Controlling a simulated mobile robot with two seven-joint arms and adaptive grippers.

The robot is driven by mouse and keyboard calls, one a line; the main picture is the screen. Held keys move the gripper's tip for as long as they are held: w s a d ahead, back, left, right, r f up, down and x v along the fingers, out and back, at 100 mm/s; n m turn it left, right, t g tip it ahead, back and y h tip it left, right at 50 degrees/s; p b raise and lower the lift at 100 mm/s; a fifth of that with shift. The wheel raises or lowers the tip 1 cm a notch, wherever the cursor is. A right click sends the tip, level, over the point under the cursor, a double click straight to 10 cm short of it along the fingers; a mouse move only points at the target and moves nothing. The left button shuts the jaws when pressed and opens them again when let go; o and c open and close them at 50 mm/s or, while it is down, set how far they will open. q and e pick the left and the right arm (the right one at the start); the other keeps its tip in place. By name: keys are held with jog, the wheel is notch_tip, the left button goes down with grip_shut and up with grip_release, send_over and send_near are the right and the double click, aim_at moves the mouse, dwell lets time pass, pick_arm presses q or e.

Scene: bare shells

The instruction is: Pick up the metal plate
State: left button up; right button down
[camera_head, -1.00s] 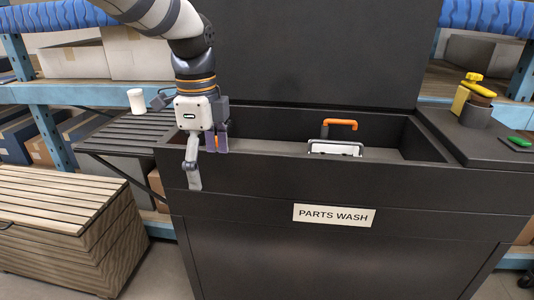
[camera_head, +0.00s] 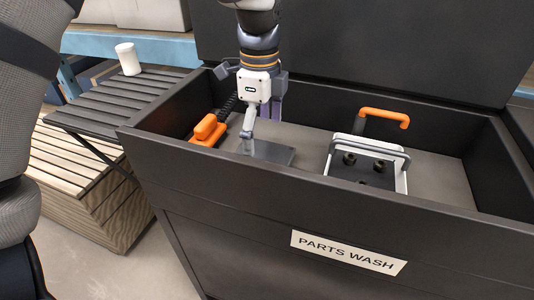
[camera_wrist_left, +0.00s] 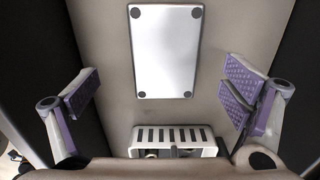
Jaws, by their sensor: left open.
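The metal plate (camera_head: 280,154) lies flat on the basin floor in the head view, a grey sheet partly hidden by my gripper. In the left wrist view the metal plate (camera_wrist_left: 166,50) is a bright, shiny rectangle with dark dots at its corners. My left gripper (camera_head: 261,128) points down into the basin over the plate's near side. In the wrist view the left gripper (camera_wrist_left: 162,92) has its purple-padded fingers wide apart with nothing between them. The plate shows beyond the fingers. I cannot tell the height gap. My right gripper is not in view.
The parts wash basin (camera_head: 230,175) has high dark walls around the plate. An orange-handled brush (camera_head: 208,130) lies left of the gripper. A white-framed carrier (camera_head: 401,180) with an orange handle (camera_head: 384,116) stands to the right. A white cup (camera_head: 128,59) stands on the slatted side shelf (camera_head: 110,105).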

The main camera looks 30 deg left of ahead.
aim_at(264, 153)
pick_arm(q)
jog(key=f, duration=0.5)
jog(key=shift+w+d+f, duration=0.1)
jog(key=shift+w+d, duration=0.05)
jog(key=shift+w, duration=0.2)
jog(key=c, duration=1.6)
